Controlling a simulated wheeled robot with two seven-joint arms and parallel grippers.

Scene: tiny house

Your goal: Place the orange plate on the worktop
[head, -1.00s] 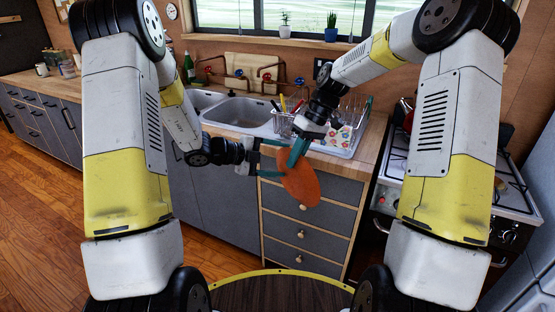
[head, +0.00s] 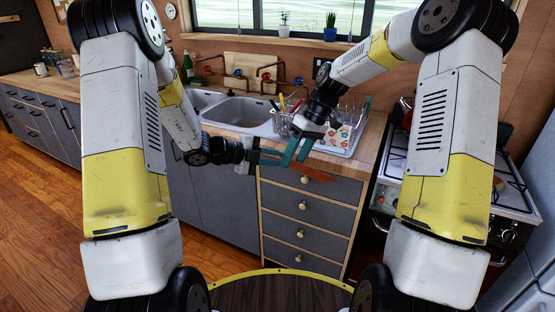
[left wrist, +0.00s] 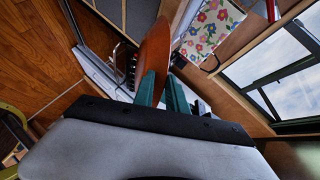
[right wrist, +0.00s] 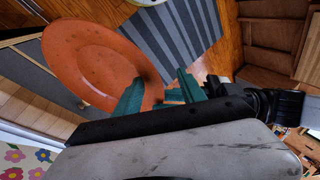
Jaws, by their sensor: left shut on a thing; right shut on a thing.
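The orange plate (head: 312,172) shows as a thin, nearly edge-on strip in front of the drawers, just below the worktop (head: 371,148) edge. My right gripper (head: 297,150) is shut on its rim from above. My left gripper (head: 272,158) reaches in from the left and is shut on the plate's left end, close beside the right fingers. In the right wrist view the plate's round face (right wrist: 95,60) shows broadly, with green fingers at its edge. In the left wrist view the plate (left wrist: 155,50) stands edge-on between the green fingers. The exact contact points are partly hidden.
A sink (head: 240,112) lies left on the counter. A dish rack (head: 345,125) with a flowered cloth and a utensil holder (head: 283,122) stand behind the grippers. A stove (head: 490,180) is at right. Little bare worktop shows, mainly at the rack's right and the front edge.

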